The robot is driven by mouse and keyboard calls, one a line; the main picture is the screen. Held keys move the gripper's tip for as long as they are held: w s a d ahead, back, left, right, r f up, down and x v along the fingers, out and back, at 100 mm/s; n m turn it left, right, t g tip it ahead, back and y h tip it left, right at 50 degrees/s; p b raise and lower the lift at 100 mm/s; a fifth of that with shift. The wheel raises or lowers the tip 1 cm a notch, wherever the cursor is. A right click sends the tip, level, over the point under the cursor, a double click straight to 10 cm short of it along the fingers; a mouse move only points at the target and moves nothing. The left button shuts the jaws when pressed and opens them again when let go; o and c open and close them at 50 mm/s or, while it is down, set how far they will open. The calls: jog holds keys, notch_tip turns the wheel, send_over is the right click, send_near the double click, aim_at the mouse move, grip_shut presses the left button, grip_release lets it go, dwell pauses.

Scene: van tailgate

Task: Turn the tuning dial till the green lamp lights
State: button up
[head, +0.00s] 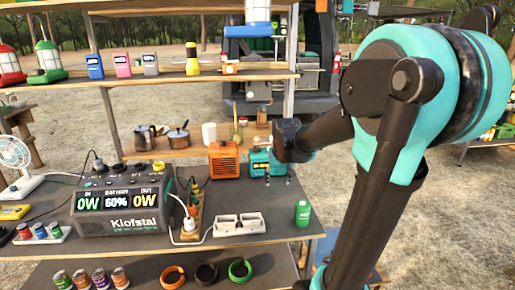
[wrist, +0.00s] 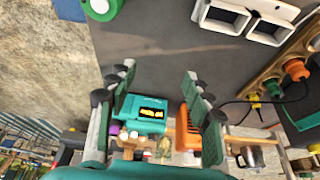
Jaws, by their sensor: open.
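A teal box with a small lit yellow display (wrist: 152,113), likely the radio (wrist: 140,104), stands on the grey table beside an orange box. In the head view the teal radio (head: 260,160) is partly covered by my gripper (head: 282,160). In the wrist view my gripper (wrist: 158,75) is open, with its two fingers spread and nothing between the tips. The radio shows beyond and between the fingers, and I cannot tell the gap to it. I cannot make out the tuning dial or a green lamp.
An orange box (head: 223,160) stands just left of the radio. Cables run near the sockets. A loaded shelf (head: 200,78) stands above. The dark tabletop near the front is partly clear.

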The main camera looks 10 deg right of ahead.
jog(key=w+a+r, duration=0.1)
jog(key=w+r, duration=0.3)
jog(key=w, duration=0.6)
jog(key=w+a+r, duration=0.2)
jog(key=w+r, duration=0.3)
jog(key=w, duration=0.4)
jog(key=w+a+r, duration=0.1)
jog(key=w+r, duration=0.3)
jog(key=w, duration=0.6)
send_near(256, 147)
jog(key=shift+m, duration=0.4)
jog(key=x, duration=0.8)
jog(key=shift+f, duration=0.35)
jog(key=c, duration=1.2)
jog(key=shift+o, duration=0.2)
jog(key=shift+m+h, duration=0.8)
jog(key=shift+m, duration=1)
jog(key=o, duration=1.2)
jog(key=shift+c, duration=0.2)
jog(key=shift+a+r, duration=0.1)
jog(key=shift+r, duration=0.05)
